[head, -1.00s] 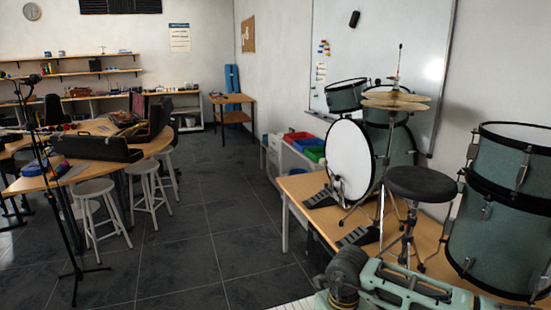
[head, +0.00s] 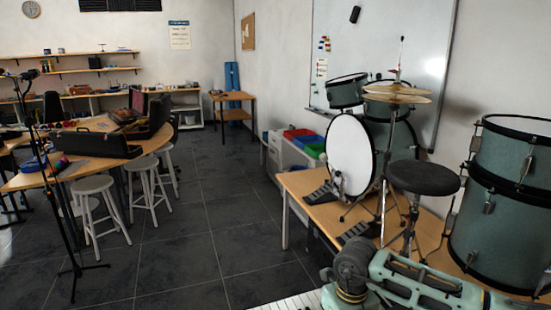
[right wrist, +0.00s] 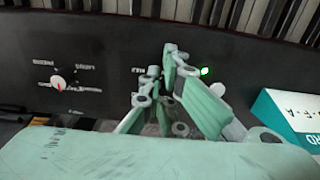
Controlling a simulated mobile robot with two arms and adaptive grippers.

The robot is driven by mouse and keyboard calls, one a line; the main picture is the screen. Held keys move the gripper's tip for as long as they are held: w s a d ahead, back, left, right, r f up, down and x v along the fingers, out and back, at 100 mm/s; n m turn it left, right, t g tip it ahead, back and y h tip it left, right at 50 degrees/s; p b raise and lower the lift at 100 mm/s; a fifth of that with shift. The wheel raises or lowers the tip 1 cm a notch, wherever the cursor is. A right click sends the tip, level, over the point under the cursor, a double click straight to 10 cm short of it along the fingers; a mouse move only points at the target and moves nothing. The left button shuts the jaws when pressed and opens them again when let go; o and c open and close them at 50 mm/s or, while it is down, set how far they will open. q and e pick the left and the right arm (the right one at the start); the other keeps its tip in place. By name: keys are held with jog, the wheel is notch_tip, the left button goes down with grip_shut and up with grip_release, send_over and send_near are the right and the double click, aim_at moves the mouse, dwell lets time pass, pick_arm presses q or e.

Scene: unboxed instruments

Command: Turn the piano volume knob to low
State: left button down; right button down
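In the right wrist view a dark piano panel (right wrist: 100,38) fills the upper part, with white and black keys beyond it. A red and white knob (right wrist: 57,83) with printed labels around it sits at the left of the panel. My right gripper (right wrist: 162,62) is in front of the middle of the panel, right of that knob and left of a lit green light (right wrist: 204,71). Its fingertips are close together with a narrow dark gap. They partly cover a label, and whatever lies behind them is hidden. In the head view white piano keys (head: 294,303) show at the bottom edge. My left gripper is out of view.
A teal and white box (right wrist: 285,117) with lettering is at the right of the panel in the right wrist view. Open floor lies to the left.

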jog(key=shift+d+f, duration=0.1)
jog(key=shift+d, duration=0.05)
jog(key=shift+w+d+b, duration=0.1)
jog(key=shift+w+b, duration=0.15)
jog(key=shift+b, duration=0.1)
jog(key=shift+r+p, duration=1.55)
jog(key=shift+r, duration=1.7)
jog(key=shift+w, duration=0.1)
